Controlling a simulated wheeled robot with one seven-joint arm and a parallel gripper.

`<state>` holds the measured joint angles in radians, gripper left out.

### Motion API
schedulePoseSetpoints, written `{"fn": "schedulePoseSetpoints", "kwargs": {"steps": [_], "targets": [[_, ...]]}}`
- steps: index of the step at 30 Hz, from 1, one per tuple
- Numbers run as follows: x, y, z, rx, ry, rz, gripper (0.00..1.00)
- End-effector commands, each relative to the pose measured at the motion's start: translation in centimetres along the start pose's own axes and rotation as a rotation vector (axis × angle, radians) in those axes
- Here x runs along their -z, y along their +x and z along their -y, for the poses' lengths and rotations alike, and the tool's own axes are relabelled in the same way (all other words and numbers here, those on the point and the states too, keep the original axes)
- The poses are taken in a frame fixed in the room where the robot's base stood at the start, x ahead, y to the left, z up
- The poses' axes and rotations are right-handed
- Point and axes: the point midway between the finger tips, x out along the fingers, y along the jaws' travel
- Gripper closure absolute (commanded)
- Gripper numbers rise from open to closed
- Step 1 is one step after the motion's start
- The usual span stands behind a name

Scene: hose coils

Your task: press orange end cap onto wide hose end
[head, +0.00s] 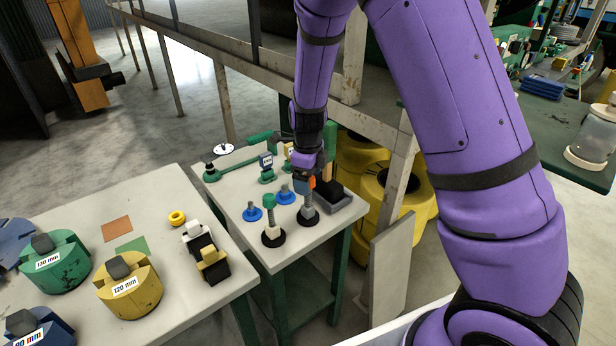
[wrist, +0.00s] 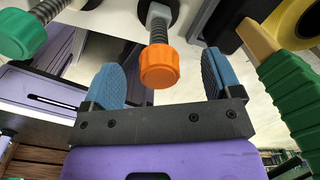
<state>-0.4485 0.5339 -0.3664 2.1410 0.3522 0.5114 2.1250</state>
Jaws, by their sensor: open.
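The orange end cap (wrist: 159,66) sits on the end of a grey ribbed hose (wrist: 158,27), which stands upright in a black round base (head: 307,217). In the head view the cap (head: 312,182) shows as a small orange patch beside my gripper. How deep the cap sits cannot be told. My gripper (wrist: 165,80) is open, with its blue pads apart, one on each side of the cap; neither visibly touches it. A second upright hose (head: 271,215) carries a green cap (head: 268,200), which also shows in the wrist view (wrist: 20,35).
Blue caps (head: 285,194) lie near the hoses. A dark tray (head: 332,197) is behind to the right. A green ribbed handle (wrist: 290,90) stands close to my gripper's right side. A front table holds yellow (head: 129,293) and green coils (head: 56,268).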

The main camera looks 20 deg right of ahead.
Motion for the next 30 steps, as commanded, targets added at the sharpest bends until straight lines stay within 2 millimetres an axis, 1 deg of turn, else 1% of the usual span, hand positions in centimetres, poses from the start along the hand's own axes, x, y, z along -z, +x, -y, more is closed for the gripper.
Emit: {"fn": "schedulePoseSetpoints", "kwargs": {"steps": [14, 30], "targets": [[0.0, -0.1, 0.0, 0.0, 0.0, 0.0, 0.16], [0.0, -1.4, 0.0, 0.0, 0.0, 0.001, 0.16]]}}
